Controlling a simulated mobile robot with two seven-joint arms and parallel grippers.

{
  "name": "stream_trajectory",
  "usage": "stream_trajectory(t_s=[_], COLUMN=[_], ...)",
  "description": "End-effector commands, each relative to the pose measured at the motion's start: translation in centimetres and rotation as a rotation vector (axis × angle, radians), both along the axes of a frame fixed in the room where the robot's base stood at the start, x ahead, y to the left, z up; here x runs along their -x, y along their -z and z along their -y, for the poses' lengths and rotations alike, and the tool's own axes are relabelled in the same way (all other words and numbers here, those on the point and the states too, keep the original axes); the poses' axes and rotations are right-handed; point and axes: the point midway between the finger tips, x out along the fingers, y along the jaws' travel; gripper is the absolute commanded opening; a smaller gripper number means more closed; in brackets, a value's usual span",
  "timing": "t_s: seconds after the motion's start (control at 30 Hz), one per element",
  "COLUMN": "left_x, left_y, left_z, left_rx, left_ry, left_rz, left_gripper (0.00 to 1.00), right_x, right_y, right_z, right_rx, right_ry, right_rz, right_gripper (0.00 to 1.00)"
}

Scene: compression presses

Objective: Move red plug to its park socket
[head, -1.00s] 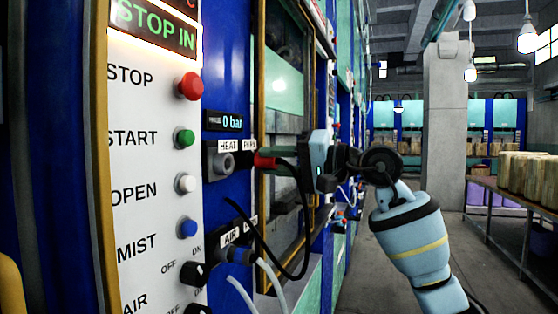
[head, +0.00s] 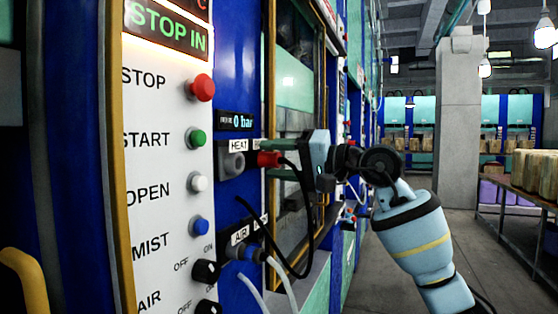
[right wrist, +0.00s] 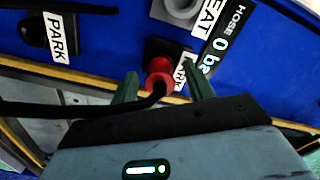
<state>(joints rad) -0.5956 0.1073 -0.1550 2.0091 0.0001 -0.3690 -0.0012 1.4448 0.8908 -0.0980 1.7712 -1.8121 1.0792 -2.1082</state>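The red plug (head: 268,159) sits at the park socket (right wrist: 168,50) beside the grey HEAT socket (head: 231,161). In the right wrist view, the plug's red body (right wrist: 159,76) meets the dark socket, with a PARK label (right wrist: 186,73) next to it. Its black cable (head: 303,205) hangs down in a loop. My right gripper (head: 285,166) is open; in the right wrist view its two green fingers (right wrist: 165,88) stand on either side of the plug, with gaps. The exact insertion depth is hard to tell. My left gripper is not in view.
The white button panel (head: 160,190) lies left of the sockets. The AIR socket (head: 245,252) with pale hoses (head: 285,280) is below. The press window frame (head: 270,80) rises behind the gripper. The aisle floor (head: 390,270) to the right is clear.

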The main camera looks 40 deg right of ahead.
Motion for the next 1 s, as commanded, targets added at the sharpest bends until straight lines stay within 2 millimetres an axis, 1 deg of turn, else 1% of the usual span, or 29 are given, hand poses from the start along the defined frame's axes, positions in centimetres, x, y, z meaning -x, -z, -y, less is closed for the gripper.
stream_trajectory(t_s=[0.37,0.5,0.7,0.77,0.9,1.0], left_x=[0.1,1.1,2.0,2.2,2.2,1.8], left_y=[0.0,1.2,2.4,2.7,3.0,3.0], left_z=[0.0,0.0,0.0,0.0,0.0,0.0], left_rx=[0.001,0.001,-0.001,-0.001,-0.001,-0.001], left_ry=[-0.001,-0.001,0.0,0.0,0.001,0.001], left_rz=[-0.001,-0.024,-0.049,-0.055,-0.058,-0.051], left_gripper=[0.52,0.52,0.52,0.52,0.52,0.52], right_x=[0.0,1.6,4.5,5.2,6.4,6.8], right_y=[0.0,0.4,0.4,0.4,0.3,0.1], right_z=[0.0,1.1,2.6,3.0,3.6,3.7], right_rx=[0.0,0.002,0.003,0.001,0.001,0.001], right_ry=[-0.001,0.004,0.003,0.004,0.001,0.0], right_rz=[0.0,-0.003,-0.003,-0.005,-0.004,-0.002], right_gripper=[0.53,0.53,0.53,0.53,0.53,0.53])
